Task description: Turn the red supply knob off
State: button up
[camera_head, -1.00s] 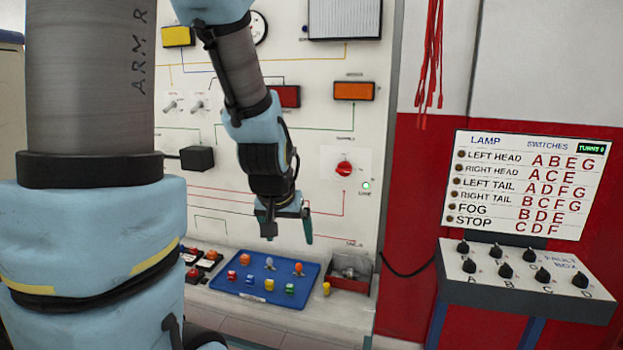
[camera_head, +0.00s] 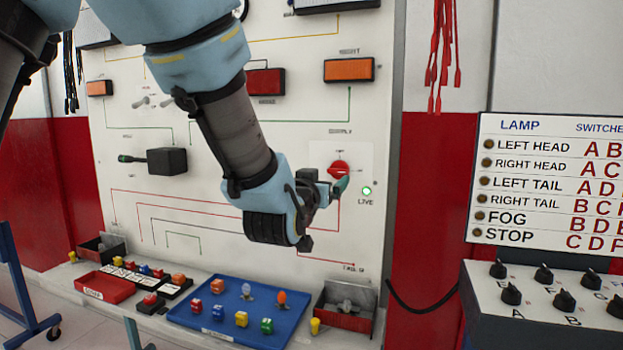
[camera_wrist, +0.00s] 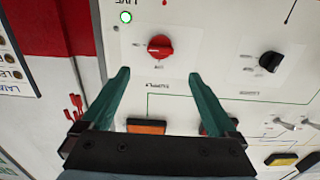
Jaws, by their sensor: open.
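The red supply knob (camera_head: 338,169) is on a white plate on the upright panel. A lit green lamp (camera_head: 367,191) marked LIVE is just right of and below it. In the wrist view the red knob (camera_wrist: 160,47) appears whole, beyond and between my fingertips, with the SUPPLY lettering upside down. The lit lamp (camera_wrist: 126,17) is at upper left there. My gripper (camera_wrist: 159,76) is open and empty, with its green fingers spread wider than the knob. In the head view my gripper (camera_head: 334,188) points at the panel, just below the knob; contact cannot be told there.
A black knob (camera_wrist: 271,60) sits beside the red one in the wrist view. Switches, lamps and a black box (camera_head: 167,161) stick out of the panel. Below are a blue tray (camera_head: 180,312) of small parts and a bin (camera_head: 345,319). A fault box (camera_head: 540,320) stands at right.

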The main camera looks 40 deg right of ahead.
aim_at(337, 171)
jog(key=p+x, duration=0.3)
jog(key=x, duration=0.7)
jog(key=shift+w+d, duration=0.1)
jog(key=shift+d, duration=0.05)
jog(key=c, duration=1.4)
